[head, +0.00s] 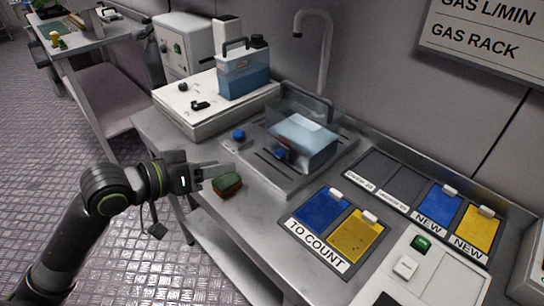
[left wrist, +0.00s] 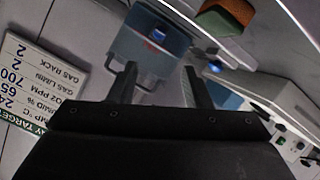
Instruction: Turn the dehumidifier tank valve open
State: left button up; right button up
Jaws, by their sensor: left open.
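A clear tank (head: 303,143) holding bluish water sits in the metal drain tray, with a blue valve knob (head: 282,154) on its near face. In the left wrist view the tank (left wrist: 140,55) and its blue knob (left wrist: 158,35) show beyond the fingers. My left gripper (head: 225,167) is open and empty, left of the tank and apart from the knobs, at the counter's front edge. My right gripper is out of view.
A green and brown sponge (head: 228,186) lies close to the left gripper. A tap (head: 325,50) rises behind the tray. Another blue tank (head: 243,75) stands on a white unit (head: 180,105). Blue and yellow cards (head: 358,237) lie to the right.

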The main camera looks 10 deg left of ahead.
aim_at(279, 155)
pick_arm(q)
jog(key=b+x, duration=0.2)
jog(key=x, duration=1.3)
jog(key=shift+w+d, duration=0.2)
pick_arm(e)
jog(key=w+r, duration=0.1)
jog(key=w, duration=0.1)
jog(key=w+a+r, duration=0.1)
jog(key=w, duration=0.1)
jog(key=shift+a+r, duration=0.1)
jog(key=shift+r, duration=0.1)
pick_arm(q)
jog(key=shift+c, duration=0.2)
grip_shut()
